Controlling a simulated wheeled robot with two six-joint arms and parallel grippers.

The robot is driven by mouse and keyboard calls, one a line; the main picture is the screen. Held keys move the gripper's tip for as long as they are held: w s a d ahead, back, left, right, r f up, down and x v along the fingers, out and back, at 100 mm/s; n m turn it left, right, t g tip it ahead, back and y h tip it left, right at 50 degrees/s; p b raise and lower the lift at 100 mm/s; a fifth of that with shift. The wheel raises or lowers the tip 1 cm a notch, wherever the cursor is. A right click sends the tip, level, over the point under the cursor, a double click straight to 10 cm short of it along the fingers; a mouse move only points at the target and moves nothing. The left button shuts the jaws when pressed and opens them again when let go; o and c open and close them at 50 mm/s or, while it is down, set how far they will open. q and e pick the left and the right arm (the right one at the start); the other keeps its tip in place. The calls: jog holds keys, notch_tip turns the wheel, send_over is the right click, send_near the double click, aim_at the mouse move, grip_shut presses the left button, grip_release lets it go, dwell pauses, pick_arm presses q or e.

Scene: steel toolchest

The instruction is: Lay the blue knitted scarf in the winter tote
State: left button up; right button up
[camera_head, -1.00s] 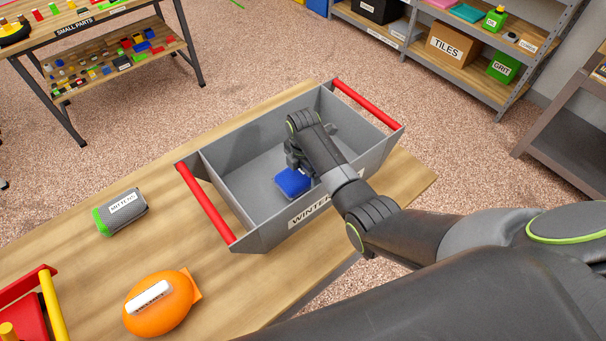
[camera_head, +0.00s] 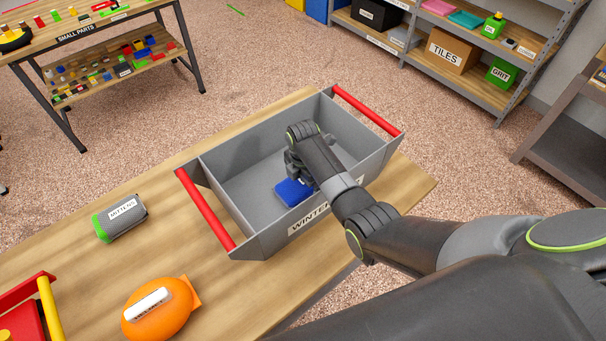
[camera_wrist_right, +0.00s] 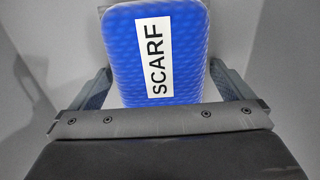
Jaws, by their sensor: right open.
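The blue scarf (camera_head: 292,193), a rounded folded bundle, lies inside the grey winter tote (camera_head: 241,146), near its front wall. Its white SCARF label shows in the right wrist view (camera_wrist_right: 160,60). The tote has two red handles and a WINTER label partly hidden behind my right arm. My right gripper (camera_head: 299,180) reaches down into the tote at the scarf. In the wrist view its open fingers stand on either side of the scarf, with small gaps visible. My left gripper is not in view.
On the wooden table (camera_head: 75,262), left of the tote, lie a grey-green mittens roll (camera_head: 121,219) and an orange item with a white label (camera_head: 160,314). A red container with a yellow handle (camera_head: 47,309) stands at lower left. Shelves stand farther back.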

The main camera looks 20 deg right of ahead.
notch_tip(320, 180, up, 12)
dwell(0.5)
dwell(0.3)
